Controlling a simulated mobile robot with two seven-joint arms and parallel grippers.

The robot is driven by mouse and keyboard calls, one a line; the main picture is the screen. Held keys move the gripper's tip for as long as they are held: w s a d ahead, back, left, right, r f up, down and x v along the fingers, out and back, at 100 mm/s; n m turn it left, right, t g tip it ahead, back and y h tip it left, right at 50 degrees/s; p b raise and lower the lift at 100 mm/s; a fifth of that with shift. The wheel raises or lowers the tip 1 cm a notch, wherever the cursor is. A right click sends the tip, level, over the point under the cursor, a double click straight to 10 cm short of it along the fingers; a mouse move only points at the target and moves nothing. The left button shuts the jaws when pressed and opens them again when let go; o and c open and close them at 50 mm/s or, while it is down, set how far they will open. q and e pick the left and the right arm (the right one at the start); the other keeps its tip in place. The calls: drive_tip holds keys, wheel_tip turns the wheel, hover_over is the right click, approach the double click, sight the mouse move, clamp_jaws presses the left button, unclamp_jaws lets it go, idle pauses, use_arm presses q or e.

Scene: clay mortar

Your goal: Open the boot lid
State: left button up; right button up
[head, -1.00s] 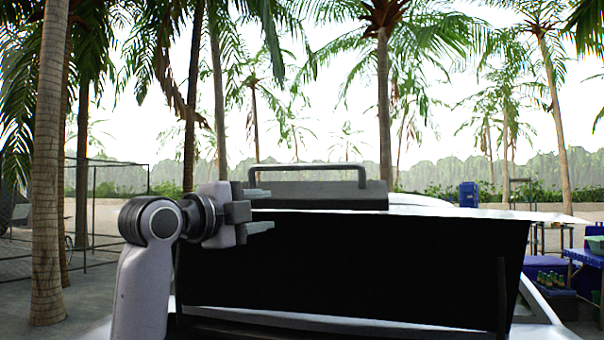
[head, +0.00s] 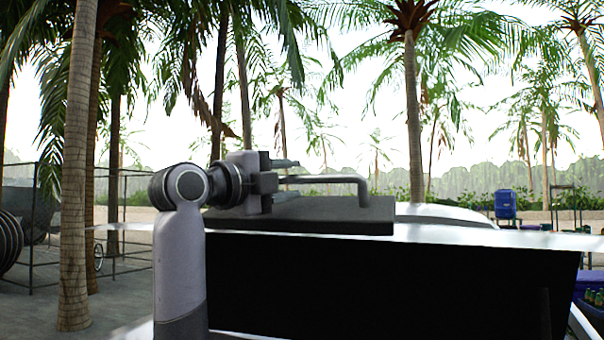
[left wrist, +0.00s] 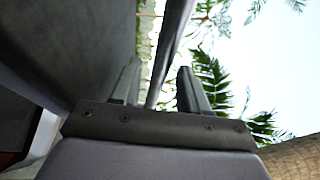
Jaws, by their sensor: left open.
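The boot lid shows in the head view as a dark grey flat panel (head: 330,214) at the back of the pale car, with a grey bar handle (head: 335,179) along its top. My left gripper (head: 286,179) is open at the left end of the handle, its fingers pointing right. In the left wrist view, the handle bar (left wrist: 166,60) runs between the two open fingers of my left gripper (left wrist: 157,88), with gaps visible beside it. The dark lid surface (left wrist: 75,45) fills that view's upper left. My right gripper is not in view.
A large black area (head: 390,285) lies below the lid, with the pale car body (head: 470,236) around it. Palm trunks (head: 77,200) and a wire-frame cage (head: 135,200) stand at left. A blue container (head: 505,204) stands at the back right. Space above the lid is clear.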

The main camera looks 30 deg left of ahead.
sight(283, 222)
use_arm(q)
drive_tip(key=shift+w+d+r+p, duration=0.15)
drive_tip(key=shift+w+p, duration=0.1)
drive_tip(key=shift+w, duration=0.65)
drive_tip(key=shift+w+d+p, duration=0.15)
drive_tip(key=shift+w+p, duration=0.05)
drive_tip(key=shift+w, duration=0.65)
drive_tip(key=shift+c, duration=0.2)
clamp_jaws()
drive_tip(key=shift+s+f+b, duration=0.2)
drive_tip(key=shift+f+b, duration=0.2)
drive_tip(key=shift+b, duration=0.1)
drive_tip(key=shift+m+t+h, duration=0.3)
drive_tip(key=shift+t, duration=0.4)
drive_tip(key=s+f+b, duration=0.1)
drive_tip(key=s+b, duration=0.1)
drive_tip(key=s+d+f+b, duration=0.1)
drive_tip(key=s+f+b, duration=0.1)
drive_tip(key=b, duration=0.1)
drive_tip(key=s+f+b, duration=0.1)
drive_tip(key=s+b, duration=0.1)
drive_tip(key=shift+s+d+f, duration=0.25)
drive_tip(key=shift+s+d, duration=0.05)
drive_tip(key=shift+s, duration=0.05)
drive_tip(key=shift+s+d, duration=0.1)
drive_tip(key=shift+s, duration=0.1)
